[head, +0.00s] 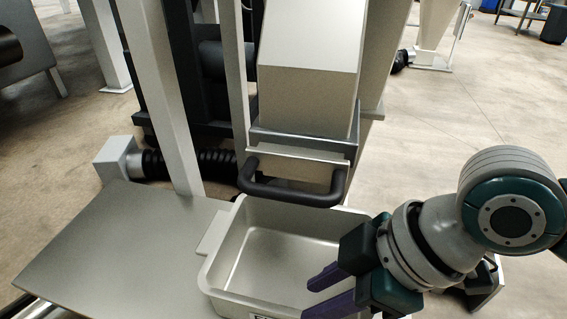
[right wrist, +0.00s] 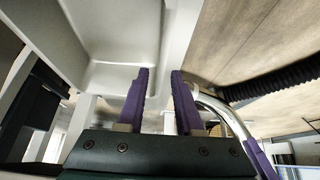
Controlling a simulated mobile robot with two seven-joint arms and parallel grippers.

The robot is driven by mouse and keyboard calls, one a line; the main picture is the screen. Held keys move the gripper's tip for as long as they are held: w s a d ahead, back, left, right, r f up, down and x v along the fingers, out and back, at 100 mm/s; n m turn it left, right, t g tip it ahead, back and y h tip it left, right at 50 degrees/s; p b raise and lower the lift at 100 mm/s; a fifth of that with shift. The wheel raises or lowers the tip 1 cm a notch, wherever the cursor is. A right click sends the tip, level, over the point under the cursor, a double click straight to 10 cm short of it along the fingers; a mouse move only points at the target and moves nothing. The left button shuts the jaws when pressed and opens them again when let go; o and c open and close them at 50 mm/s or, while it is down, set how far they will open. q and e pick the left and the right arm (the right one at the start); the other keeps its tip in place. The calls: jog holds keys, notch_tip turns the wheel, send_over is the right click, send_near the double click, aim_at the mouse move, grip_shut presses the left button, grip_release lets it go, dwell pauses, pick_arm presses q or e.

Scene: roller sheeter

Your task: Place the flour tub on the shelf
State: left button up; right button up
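The flour tub (head: 240,290) is a pale, open, rounded rectangular bin at the bottom middle of the head view. It looks empty, with a lug on its left side and a label at its front. A flat grey plate (head: 110,240), perhaps the shelf, lies left of it. My right gripper (head: 322,287) has purple fingers that overlap the tub's right part. In the right wrist view its fingers (right wrist: 160,85) are apart with a gap between them, and a pale tub-like surface (right wrist: 110,35) lies beyond. Whether they touch the tub, I cannot tell. My left gripper does not show.
A pale chute (head: 308,95) with a black handle (head: 290,190) stands just behind the tub. A white post (head: 160,100) rises behind the plate. A black bellows hose (head: 200,165) lies behind the plate. Open floor (head: 480,110) shows at the right.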

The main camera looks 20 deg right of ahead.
jog(key=s+d+r+m+h, duration=0.2)
jog(key=s+d+m, duration=0.1)
jog(key=s+m, duration=0.1)
jog(key=s+d+r+m+h, duration=0.2)
jog(key=s+d+r+m, duration=0.1)
jog(key=s+m, duration=0.2)
jog(key=shift+s+d+r+h, duration=0.25)
jog(key=shift+s+h, duration=0.15)
jog(key=shift+s, duration=0.25)
dwell(0.4)
